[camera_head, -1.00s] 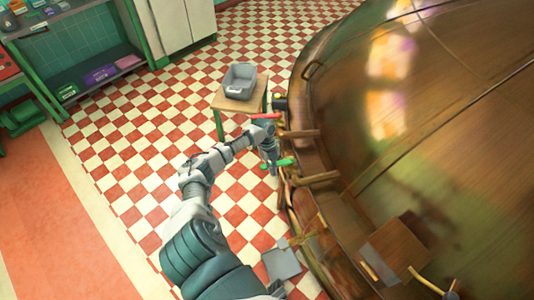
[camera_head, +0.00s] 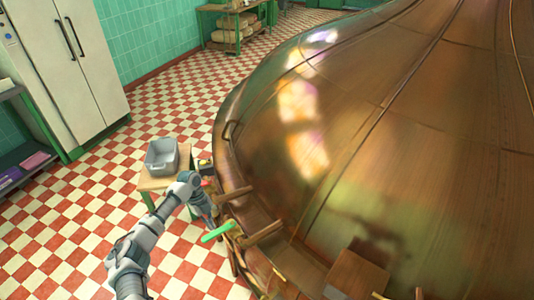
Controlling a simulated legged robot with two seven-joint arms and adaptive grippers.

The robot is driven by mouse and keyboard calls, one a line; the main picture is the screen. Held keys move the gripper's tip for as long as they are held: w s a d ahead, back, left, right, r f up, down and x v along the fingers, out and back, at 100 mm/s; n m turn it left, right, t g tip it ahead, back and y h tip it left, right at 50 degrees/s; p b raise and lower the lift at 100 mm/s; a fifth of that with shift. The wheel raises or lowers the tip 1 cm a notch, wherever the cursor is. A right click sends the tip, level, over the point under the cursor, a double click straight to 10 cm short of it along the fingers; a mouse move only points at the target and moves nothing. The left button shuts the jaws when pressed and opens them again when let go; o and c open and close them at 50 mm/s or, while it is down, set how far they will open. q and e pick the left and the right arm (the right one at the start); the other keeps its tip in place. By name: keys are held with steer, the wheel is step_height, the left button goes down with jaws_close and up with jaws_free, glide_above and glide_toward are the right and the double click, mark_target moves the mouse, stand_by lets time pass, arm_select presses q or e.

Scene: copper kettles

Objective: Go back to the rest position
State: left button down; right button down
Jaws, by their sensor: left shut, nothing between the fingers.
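My left arm reaches up from the bottom left, bends at the wrist and points down beside the copper kettle (camera_head: 400,130). My left gripper (camera_head: 212,222) is small and partly hidden at the kettle's edge. It is shut with nothing in it. A green handle (camera_head: 217,232) lies close by its tip; I cannot tell whether they touch. My right gripper is out of view.
A grey bin (camera_head: 162,156) stands on a small wooden table (camera_head: 150,184) just behind my left arm. Wooden brackets (camera_head: 262,234) jut from the kettle's rim. Pale cabinets (camera_head: 75,60) stand at the upper left. The checkered floor (camera_head: 60,225) on the left is clear.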

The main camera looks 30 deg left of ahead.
arm_select(q)
steer(key=s+d+f+n+y, duration=0.1)
steer(key=s+d+f, duration=0.2)
steer(key=d+f, duration=0.3)
steer(key=s+d+f+n, duration=0.2)
steer(key=s+d+f, duration=0.2)
steer(key=d, duration=0.4)
steer(key=s+d+f+n+y, duration=0.1)
steer(key=s+d+f, duration=0.2)
steer(key=d+f, duration=0.3)
steer(key=s+d+r+n+t, duration=0.2)
steer(key=s+d+n, duration=0.45)
steer(key=d, duration=0.25)
steer(key=s+d+r+n+t+y, duration=0.1)
steer(key=s+r+n+t+y, duration=0.1)
steer(key=s+r+n, duration=0.55)
steer(key=s+f, duration=0.2)
steer(key=f, duration=1.4)
steer(key=s+f+g, duration=0.1)
steer(key=s+f, duration=0.1)
steer(key=f, duration=1.4)
steer(key=shift+s+f+g, duration=0.25)
steer(key=shift+s+g, duration=0.05)
steer(key=shift+s, duration=0.1)
